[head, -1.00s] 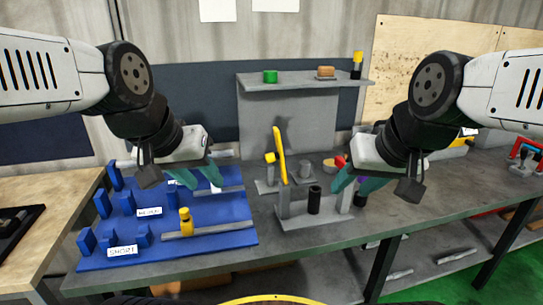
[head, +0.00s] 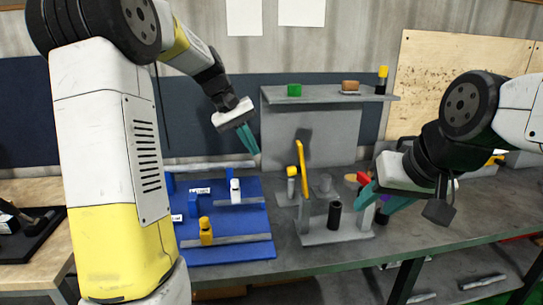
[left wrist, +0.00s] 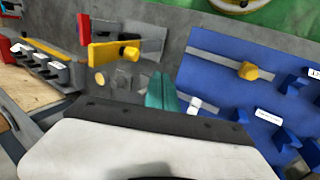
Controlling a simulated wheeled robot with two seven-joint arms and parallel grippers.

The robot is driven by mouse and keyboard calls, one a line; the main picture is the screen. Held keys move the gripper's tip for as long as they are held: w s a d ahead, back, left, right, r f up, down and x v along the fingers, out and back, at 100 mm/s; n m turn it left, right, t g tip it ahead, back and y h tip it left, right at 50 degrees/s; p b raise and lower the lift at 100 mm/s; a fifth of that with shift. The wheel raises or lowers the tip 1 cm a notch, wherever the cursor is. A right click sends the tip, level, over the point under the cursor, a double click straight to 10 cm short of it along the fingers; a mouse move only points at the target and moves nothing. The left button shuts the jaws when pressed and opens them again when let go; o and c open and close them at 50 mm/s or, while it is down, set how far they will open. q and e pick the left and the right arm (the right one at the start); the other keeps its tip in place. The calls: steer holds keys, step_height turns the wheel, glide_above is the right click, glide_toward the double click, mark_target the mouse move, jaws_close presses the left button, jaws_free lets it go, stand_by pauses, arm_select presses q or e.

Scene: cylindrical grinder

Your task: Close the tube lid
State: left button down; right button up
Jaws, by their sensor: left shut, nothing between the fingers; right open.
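A yellow lid (head: 302,167) stands upright on the left side of a grey fixture (head: 345,237), so it looks open. A black cylinder (head: 334,214) stands on the fixture to its right. The lid also shows in the left wrist view as a yellow bar (left wrist: 112,53) with a knob. My left gripper (head: 251,148) is shut and empty, raised above the back of the bench to the left of the lid, apart from it. Its teal fingers show in the left wrist view (left wrist: 161,92). My right gripper (head: 368,197) is open, at the right of the fixture, partly covering objects behind it.
A blue board (head: 225,250) with holders, a yellow part (head: 206,231) and a white part (head: 235,190) lies left of the fixture. A grey shelf (head: 330,97) stands behind, carrying a green part (head: 294,90).

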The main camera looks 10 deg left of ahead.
mark_target(296, 172)
arm_select(q)
steer(key=w+d+f, duration=0.2)
steer(key=d+f, duration=0.5)
steer(key=shift+d+f, duration=0.2)
steer(key=shift+d, duration=0.1)
